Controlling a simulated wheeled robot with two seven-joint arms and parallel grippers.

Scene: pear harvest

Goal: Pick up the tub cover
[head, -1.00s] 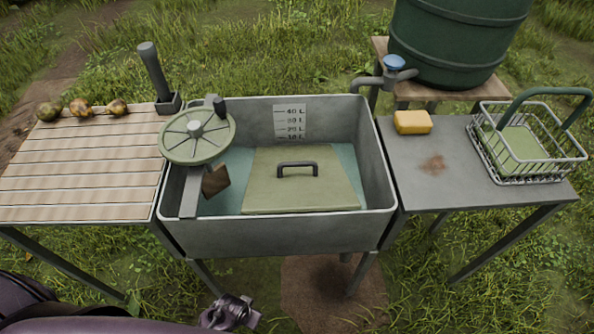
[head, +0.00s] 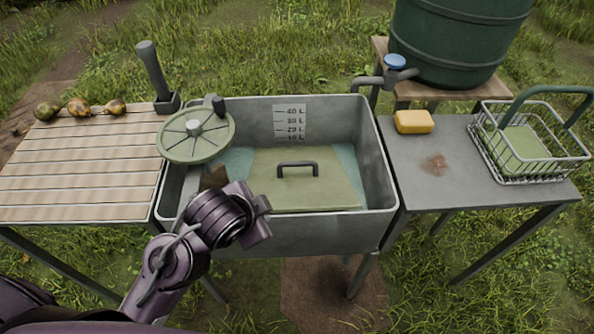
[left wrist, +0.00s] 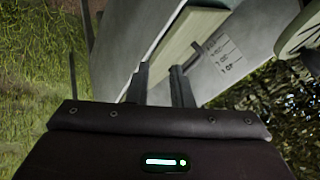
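The tub cover (head: 325,193) is a flat olive-green panel with a dark bar handle (head: 298,164) on top. It lies inside the grey tub (head: 330,230), over the right part of the teal water. My left gripper (head: 265,218) is at the tub's front wall, left of and nearer than the cover, and not touching the handle. In the left wrist view its two dark fingers (left wrist: 160,72) stand apart with nothing between them. The cover (left wrist: 180,38) and its handle (left wrist: 209,47) show beyond the fingers. My right gripper is not in view.
A round green crank wheel (head: 196,134) stands over the tub's left side. A slatted table (head: 80,170) with several pears is at left. A grey side table (head: 440,190) at right holds a yellow sponge (head: 413,122) and a wire basket (head: 530,180). A tap (head: 385,79) reaches over the back right.

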